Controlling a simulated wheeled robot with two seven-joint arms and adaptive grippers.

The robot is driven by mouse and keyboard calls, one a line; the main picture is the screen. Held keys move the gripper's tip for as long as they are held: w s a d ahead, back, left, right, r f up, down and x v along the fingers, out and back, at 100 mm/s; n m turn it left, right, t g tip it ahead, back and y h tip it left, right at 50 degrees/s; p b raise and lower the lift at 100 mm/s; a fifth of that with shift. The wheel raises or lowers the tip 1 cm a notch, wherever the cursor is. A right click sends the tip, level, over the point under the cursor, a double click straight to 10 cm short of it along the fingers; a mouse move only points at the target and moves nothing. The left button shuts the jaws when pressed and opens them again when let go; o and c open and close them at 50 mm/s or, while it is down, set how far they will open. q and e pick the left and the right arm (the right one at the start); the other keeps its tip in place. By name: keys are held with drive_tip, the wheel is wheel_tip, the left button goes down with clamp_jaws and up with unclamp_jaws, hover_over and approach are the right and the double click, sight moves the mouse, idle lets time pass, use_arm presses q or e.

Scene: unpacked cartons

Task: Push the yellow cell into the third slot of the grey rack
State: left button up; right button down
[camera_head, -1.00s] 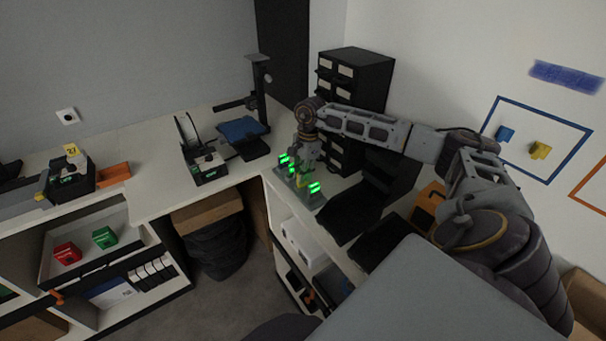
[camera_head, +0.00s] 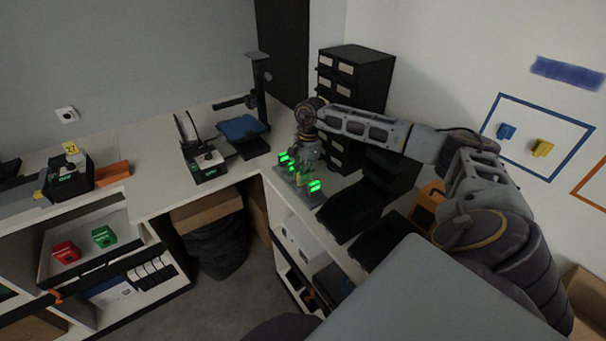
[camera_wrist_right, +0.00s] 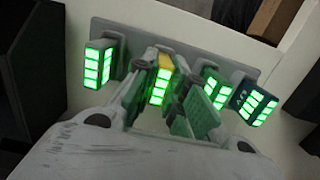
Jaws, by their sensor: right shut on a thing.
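The grey rack (camera_wrist_right: 200,42) shows in the wrist view as a plate with several cells in a row, their green lights lit. It also stands on the right bench in the head view (camera_head: 312,199). The yellow cell (camera_wrist_right: 166,62) is in this row, second from the left in the wrist view, with green bars on its face. My right gripper (camera_wrist_right: 168,98) is shut on it, one finger on each side; the gripper is over the rack in the head view (camera_head: 303,168). How deep the cell sits in its slot is hidden. My left gripper is not in view.
Cells stand close on both sides of my fingers, a dark-topped one (camera_wrist_right: 253,100) at the right end. Black bins (camera_head: 350,210) lie right of the rack, and a black drawer cabinet (camera_head: 355,75) stands behind. A black device (camera_head: 203,165) is on the left bench.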

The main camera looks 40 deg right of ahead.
drive_tip(key=shift+f, duration=0.1)
drive_tip(key=c, duration=1.4)
unclamp_jaws()
drive_tip(key=shift+o, duration=0.2)
wheel_tip(320, 180, up, 12)
drive_tip(key=d, duration=0.1)
drive_tip(key=shift+d, duration=0.25)
